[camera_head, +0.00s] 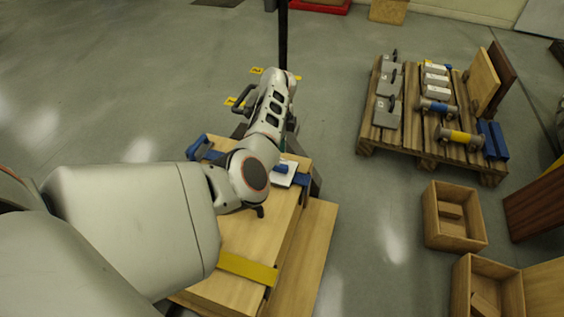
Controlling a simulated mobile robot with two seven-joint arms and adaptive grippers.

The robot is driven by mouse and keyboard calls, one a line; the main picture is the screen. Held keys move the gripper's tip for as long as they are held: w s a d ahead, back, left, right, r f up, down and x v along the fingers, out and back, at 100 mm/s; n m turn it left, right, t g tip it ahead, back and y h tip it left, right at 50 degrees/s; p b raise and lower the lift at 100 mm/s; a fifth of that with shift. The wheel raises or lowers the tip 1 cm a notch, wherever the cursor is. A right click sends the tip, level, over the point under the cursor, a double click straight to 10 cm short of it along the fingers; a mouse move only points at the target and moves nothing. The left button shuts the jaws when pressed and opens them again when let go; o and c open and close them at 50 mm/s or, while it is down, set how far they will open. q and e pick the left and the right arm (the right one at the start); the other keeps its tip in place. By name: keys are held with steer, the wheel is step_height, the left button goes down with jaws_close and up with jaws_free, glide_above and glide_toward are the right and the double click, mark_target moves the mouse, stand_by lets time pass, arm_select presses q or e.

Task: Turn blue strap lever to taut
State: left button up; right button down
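A blue lever-like part (203,147) stands at the left back edge of the wooden crate top (235,232), just left of my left arm. More blue (302,180) shows at the right edge, and a blue piece (281,169) lies on a white plate there. The middle of any blue strap is hidden under my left arm, so I cannot tell whether it is slack or taut. A yellow strap (247,268) crosses the front of the top. My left arm reaches over the crate, and I cannot make out its gripper. My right gripper is out of frame.
A pallet (427,148) with grey blocks, cylinders and boards stands at the right. Open wooden boxes (452,242) stand on the floor at lower right. A black post (283,38) rises behind the arm. Grey floor between crate and pallet is clear.

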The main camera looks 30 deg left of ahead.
mark_target(279, 168)
arm_select(q)
step_height(279, 168, down, 6)
steer(key=shift+s+r+b, duration=0.15)
steer(key=shift+b, duration=0.6)
steer(key=shift+r, duration=0.1)
jaws_close()
